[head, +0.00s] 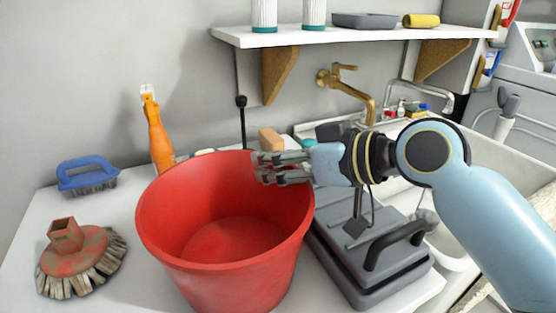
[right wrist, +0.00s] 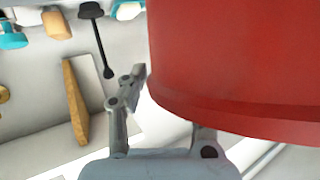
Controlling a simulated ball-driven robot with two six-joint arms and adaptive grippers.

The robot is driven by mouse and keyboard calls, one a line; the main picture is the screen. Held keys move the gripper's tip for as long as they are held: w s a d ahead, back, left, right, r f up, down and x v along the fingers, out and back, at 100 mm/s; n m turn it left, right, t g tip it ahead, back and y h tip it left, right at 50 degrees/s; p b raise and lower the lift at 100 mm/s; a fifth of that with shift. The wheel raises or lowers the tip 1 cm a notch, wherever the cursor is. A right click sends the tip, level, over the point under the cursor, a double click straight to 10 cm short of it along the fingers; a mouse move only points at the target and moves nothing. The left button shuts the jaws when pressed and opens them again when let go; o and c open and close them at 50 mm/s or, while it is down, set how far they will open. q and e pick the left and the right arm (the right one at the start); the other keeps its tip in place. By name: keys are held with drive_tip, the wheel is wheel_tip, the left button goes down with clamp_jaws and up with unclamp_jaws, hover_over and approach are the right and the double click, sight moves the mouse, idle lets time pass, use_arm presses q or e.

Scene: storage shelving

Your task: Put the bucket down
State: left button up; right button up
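A large red bucket (head: 170,235) stands upright at the front middle of the head view, open at the top and empty inside. Its base is cut off by the picture's lower edge, so I cannot tell whether it touches the counter. My right gripper (head: 268,167) is at the bucket's back right rim, its fingers partly closed and shut on the rim. In the right wrist view the bucket's red wall (right wrist: 240,60) fills the upper right. One finger of the right gripper shows beside the wall and the other is mostly hidden behind it. My left gripper is not in view.
A white counter (head: 120,205) holds a round scrub brush (head: 85,255), a blue brush (head: 88,175) and an orange-handled brush (head: 158,140) left of the bucket. A grey case (head: 375,255) lies close on its right, before the sink. A shelf (head: 350,35) hangs above.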

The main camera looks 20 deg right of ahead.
drive_tip(key=p+v, duration=0.3)
drive_tip(key=v, duration=0.9)
drive_tip(key=shift+r+p, duration=0.2)
drive_tip(key=shift+p, duration=0.15)
